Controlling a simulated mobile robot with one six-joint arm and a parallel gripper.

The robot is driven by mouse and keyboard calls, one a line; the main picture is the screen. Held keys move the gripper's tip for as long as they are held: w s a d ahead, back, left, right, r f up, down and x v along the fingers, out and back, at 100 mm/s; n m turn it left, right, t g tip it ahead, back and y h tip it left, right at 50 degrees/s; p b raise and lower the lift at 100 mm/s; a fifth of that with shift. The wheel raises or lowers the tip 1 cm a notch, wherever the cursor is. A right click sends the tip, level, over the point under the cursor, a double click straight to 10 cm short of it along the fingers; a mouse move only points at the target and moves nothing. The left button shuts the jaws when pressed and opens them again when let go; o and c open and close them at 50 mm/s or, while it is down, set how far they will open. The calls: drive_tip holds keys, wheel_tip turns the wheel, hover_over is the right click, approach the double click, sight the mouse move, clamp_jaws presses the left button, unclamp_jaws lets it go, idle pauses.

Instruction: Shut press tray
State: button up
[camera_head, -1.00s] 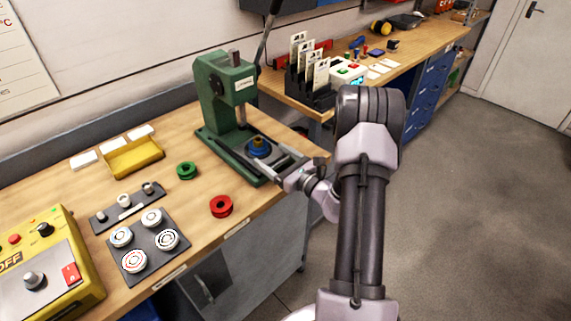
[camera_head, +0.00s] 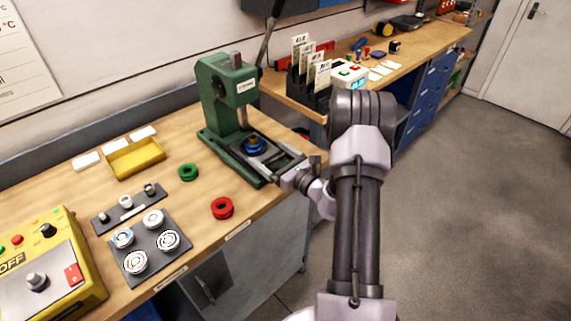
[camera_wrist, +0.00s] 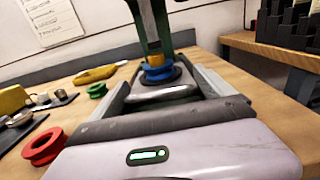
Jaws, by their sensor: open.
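The green press (camera_head: 222,92) stands on the wooden bench, its lever rising at the back. Its tray (camera_wrist: 165,92) is a grey plate at the foot of the press, below the ram. A blue round piece (camera_head: 253,144) with a brass-coloured part sits on the tray; the blue piece also shows in the wrist view (camera_wrist: 159,73). My gripper (camera_head: 270,165) is at the tray's front, with its open fingers to either side of the tray in the wrist view (camera_wrist: 165,90). Whether the fingers or palm touch the tray is unclear. My gripper hides the tray's front edge.
A red ring (camera_head: 222,208) and a green ring (camera_head: 188,172) lie on the bench left of my gripper. A dark pad (camera_head: 150,243) with round pieces, a yellow tray (camera_head: 136,158) and a yellow control box (camera_head: 55,265) are farther left. A second bench (camera_head: 425,45) stands behind.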

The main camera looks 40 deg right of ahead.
drive_tip(key=s+d+p, duration=0.1)
drive_tip(key=s+p, duration=0.1)
drive_tip(key=s, duration=1.4)
drive_tip(key=shift+s+d, duration=0.15)
drive_tip(key=shift+s, duration=0.1)
